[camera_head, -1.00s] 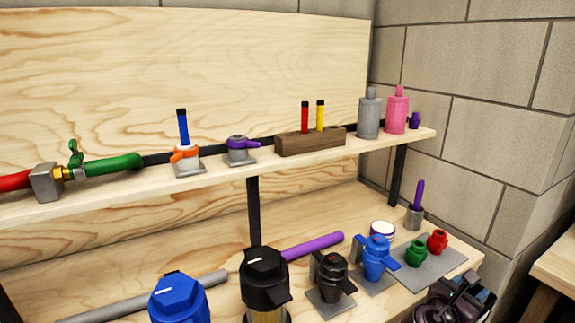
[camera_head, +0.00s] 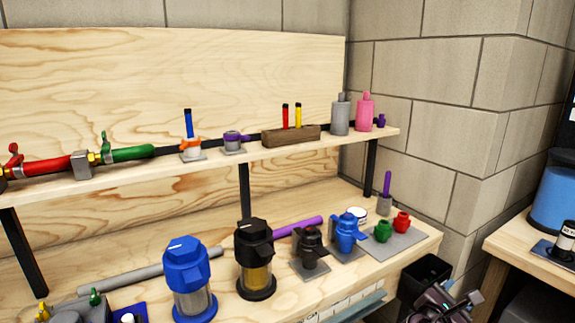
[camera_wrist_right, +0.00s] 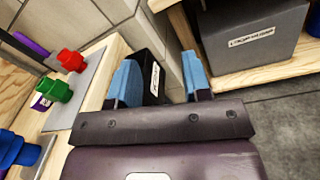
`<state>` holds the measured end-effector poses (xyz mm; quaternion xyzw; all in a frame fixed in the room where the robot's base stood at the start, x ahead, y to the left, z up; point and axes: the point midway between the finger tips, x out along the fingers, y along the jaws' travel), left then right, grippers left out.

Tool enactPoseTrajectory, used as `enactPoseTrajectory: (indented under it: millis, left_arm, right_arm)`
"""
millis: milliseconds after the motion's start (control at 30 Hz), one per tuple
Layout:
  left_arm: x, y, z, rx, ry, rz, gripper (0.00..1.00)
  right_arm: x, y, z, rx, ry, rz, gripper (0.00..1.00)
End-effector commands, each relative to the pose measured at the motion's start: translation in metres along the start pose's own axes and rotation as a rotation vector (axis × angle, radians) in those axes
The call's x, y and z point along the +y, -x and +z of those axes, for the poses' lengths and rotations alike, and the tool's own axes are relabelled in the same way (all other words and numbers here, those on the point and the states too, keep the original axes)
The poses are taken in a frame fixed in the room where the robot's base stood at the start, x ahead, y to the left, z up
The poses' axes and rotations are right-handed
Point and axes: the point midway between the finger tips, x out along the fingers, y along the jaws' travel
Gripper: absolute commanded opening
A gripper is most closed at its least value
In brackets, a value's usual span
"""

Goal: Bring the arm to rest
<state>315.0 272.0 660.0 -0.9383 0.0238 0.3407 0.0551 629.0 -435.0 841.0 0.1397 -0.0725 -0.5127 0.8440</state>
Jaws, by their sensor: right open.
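My right gripper (camera_head: 445,300) is at the bottom right of the head view, beside the bench's right front corner. In the right wrist view the two blue fingers of my right gripper (camera_wrist_right: 161,78) stand apart, with nothing held between them. A black bin with a white label (camera_wrist_right: 150,78) shows beyond and between the fingers. My left gripper is in neither view.
The bench (camera_head: 345,285) holds a blue filter (camera_head: 188,280), a black filter (camera_head: 254,260) and small red and green parts. A shelf (camera_head: 230,165) above carries hoses and bottles. The black bin (camera_head: 428,270) stands by the bench's right end; a second table (camera_head: 510,245) is farther right.

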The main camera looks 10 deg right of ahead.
Motion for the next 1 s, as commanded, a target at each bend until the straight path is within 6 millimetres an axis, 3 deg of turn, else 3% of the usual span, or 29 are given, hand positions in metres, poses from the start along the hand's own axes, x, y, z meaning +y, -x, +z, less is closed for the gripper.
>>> enactPoseTrajectory:
  millis: [133,267,400,567,800,1000]
  left_arm:
    - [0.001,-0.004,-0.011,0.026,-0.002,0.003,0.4]
    - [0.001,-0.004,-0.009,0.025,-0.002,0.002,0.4]
    - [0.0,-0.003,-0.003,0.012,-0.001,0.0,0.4]
    - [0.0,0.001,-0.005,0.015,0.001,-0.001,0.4]
    - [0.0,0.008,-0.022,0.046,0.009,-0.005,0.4]
    - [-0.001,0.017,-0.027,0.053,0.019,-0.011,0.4]
  right_arm:
    - [0.015,0.004,-0.007,0.087,-0.313,0.065,0.44]
    - [0.038,0.015,-0.011,0.209,-0.658,0.135,0.44]
    - [0.053,0.034,-0.015,0.383,-1.023,0.181,0.44]
    - [0.054,0.066,-0.021,0.633,-1.421,0.168,0.44]
    - [0.017,0.132,-0.032,1.041,-1.915,-0.051,0.44]
    - [-0.034,0.185,-0.04,1.246,-2.113,-0.319,0.44]
